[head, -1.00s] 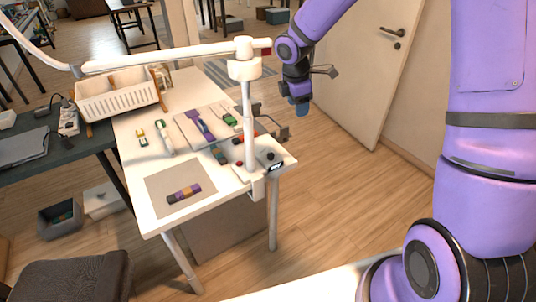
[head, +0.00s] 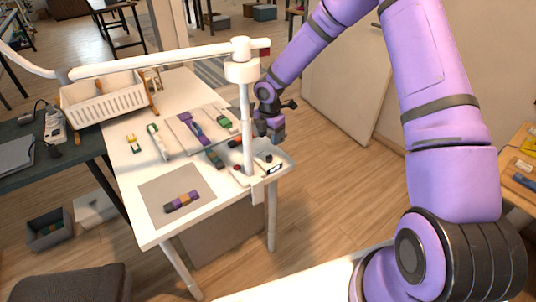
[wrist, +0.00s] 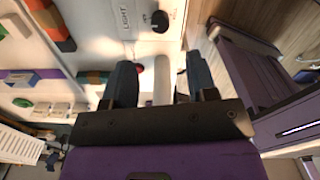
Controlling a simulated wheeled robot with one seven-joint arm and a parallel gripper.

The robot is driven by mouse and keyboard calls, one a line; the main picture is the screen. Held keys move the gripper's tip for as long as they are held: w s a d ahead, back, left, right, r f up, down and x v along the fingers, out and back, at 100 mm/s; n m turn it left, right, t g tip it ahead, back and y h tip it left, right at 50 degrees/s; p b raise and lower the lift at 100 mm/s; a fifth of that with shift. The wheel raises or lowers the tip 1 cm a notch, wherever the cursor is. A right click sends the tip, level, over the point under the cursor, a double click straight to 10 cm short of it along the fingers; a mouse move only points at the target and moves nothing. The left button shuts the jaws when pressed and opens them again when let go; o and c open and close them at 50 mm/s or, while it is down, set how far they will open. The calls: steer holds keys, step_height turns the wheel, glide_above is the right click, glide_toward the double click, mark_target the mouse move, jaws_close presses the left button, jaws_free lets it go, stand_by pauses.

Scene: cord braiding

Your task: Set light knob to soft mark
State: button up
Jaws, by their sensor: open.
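The light knob (wrist: 160,20) is a small black dial on a pale panel, beside the printed word LIGHT, at the top of the wrist view. In the head view the knob (head: 268,157) is a dark dot on the panel at the table's right corner. The marks around it are too small to read, so its setting cannot be told. My gripper (wrist: 160,85) is open, with two dark fingers apart and the knob ahead of their tips. In the head view my gripper (head: 277,138) hangs at the table's right edge, behind the knob, not touching it.
A white lamp post (head: 248,130) stands close to the left of the knob, with its arm overhead. A red button (head: 237,168) is beside the post. Cord pieces (head: 182,201), a board and a white basket (head: 105,100) occupy the table. Floor to the right is clear.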

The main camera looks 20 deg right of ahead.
mark_target(269, 156)
step_height(269, 156, down, 10)
steer(key=shift+r, duration=0.2)
steer(key=shift+c, duration=0.3)
steer(key=c, duration=0.9)
